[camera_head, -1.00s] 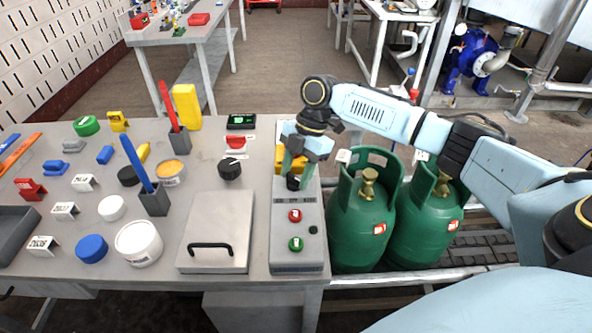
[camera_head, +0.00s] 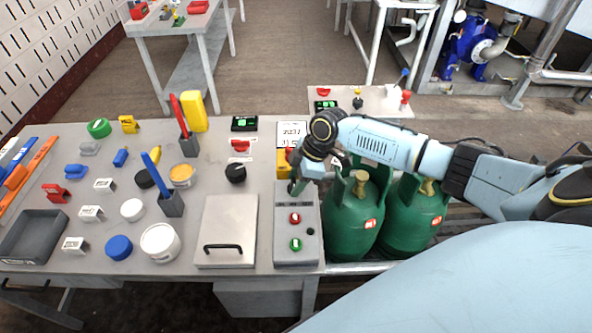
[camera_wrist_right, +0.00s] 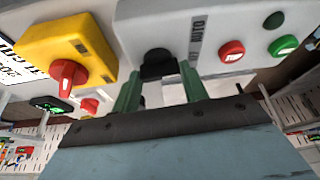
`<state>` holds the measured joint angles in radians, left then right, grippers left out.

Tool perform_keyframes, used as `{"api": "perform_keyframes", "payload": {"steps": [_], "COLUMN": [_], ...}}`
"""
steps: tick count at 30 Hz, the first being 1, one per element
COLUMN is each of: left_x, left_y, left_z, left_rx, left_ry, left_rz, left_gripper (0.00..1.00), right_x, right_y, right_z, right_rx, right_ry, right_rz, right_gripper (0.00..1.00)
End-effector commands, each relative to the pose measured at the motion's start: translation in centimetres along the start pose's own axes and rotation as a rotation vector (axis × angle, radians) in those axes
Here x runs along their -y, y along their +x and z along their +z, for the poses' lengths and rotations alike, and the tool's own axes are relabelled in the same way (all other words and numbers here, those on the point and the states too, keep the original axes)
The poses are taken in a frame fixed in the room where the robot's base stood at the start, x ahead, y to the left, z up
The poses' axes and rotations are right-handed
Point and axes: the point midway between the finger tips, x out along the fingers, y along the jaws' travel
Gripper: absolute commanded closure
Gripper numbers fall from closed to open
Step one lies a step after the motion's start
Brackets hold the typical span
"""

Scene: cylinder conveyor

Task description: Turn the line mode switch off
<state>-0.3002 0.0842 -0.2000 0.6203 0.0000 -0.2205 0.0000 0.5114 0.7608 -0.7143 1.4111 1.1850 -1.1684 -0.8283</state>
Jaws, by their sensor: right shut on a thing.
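The line mode switch appears to be the black knob (camera_wrist_right: 158,65) on the grey control box (camera_head: 282,222). In the right wrist view it sits between the green fingertips of my right gripper (camera_wrist_right: 160,85), beside a dark label strip. In the head view my right gripper (camera_head: 296,187) reaches down to the far part of the box and hides the knob. It is shut on the knob. The knob's exact setting cannot be read. The box also carries a red button (camera_head: 295,218) and a green button (camera_head: 296,244). My left gripper is not in view.
A yellow box with a red rotary knob (camera_wrist_right: 67,76) stands close beside the control box. Green gas cylinders (camera_head: 352,220) stand right of the table. A metal plate with a black handle (camera_head: 222,247) lies left of the control box. Several small parts cover the table's left side.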

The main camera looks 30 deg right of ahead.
Motion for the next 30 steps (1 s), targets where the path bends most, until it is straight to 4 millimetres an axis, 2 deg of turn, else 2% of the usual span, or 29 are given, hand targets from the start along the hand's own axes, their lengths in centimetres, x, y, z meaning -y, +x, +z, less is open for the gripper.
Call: {"api": "perform_keyframes", "payload": {"steps": [1,6,22,23,27,30], "left_x": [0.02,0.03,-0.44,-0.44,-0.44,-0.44], "left_y": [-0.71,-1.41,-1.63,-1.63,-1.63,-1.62], "left_z": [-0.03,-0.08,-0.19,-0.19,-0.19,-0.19], "left_rx": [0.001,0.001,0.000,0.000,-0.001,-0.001], "left_ry": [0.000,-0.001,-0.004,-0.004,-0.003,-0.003], "left_rz": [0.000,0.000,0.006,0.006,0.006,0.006], "left_gripper": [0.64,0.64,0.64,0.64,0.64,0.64], "right_x": [0.01,0.00,-0.09,-0.09,-0.06,-0.03], "right_y": [-0.36,-0.23,-0.10,-0.10,-0.08,-0.05], "right_z": [-0.11,-0.06,-0.01,-0.01,-0.01,-0.01], "right_rx": [0.000,0.000,0.000,0.000,0.000,0.000], "right_ry": [0.021,0.070,0.093,0.093,0.093,0.093], "right_rz": [0.008,0.029,0.043,0.043,0.042,0.041], "right_gripper": [0.79,0.79,0.79,0.55,0.37,0.35]}}
